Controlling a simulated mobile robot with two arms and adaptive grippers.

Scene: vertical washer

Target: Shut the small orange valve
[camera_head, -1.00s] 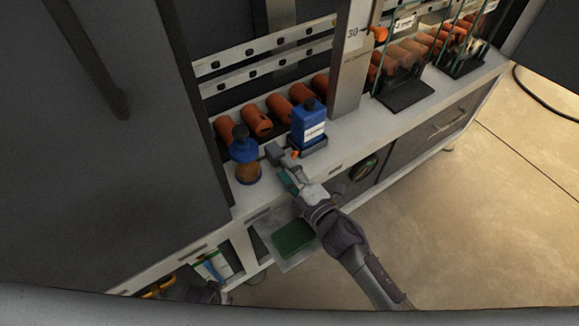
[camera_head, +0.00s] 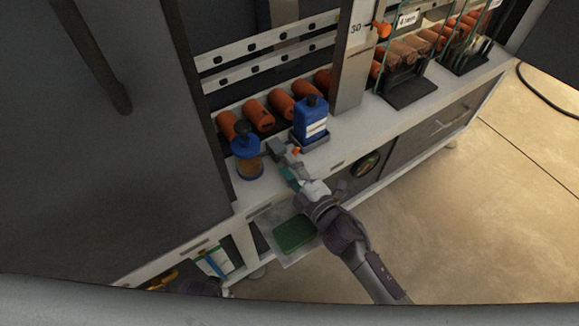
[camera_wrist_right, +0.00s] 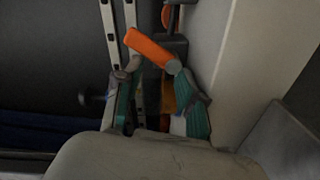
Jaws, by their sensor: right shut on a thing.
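The small orange valve shows in the head view as a small orange spot (camera_head: 296,151) on a grey fitting at the counter's front edge, beside the blue bottle. In the right wrist view its orange lever (camera_wrist_right: 150,48) slants down right to a grey round pivot. My right gripper (camera_head: 287,168) reaches it from the front. In the wrist view the right gripper's fingers (camera_wrist_right: 158,76) stand either side of the lever's lower part, shut on it. The exact contact is partly hidden. A dark part of my left arm (camera_head: 204,287) shows at the bottom; its fingers cannot be made out.
A blue-topped amber bottle (camera_head: 248,163) stands left of the valve. A blue bottle (camera_head: 311,122) stands behind it in a dark holder. Orange cylinders (camera_head: 259,115) line the back. A green pad (camera_head: 294,233) lies below the counter. The floor at right is open.

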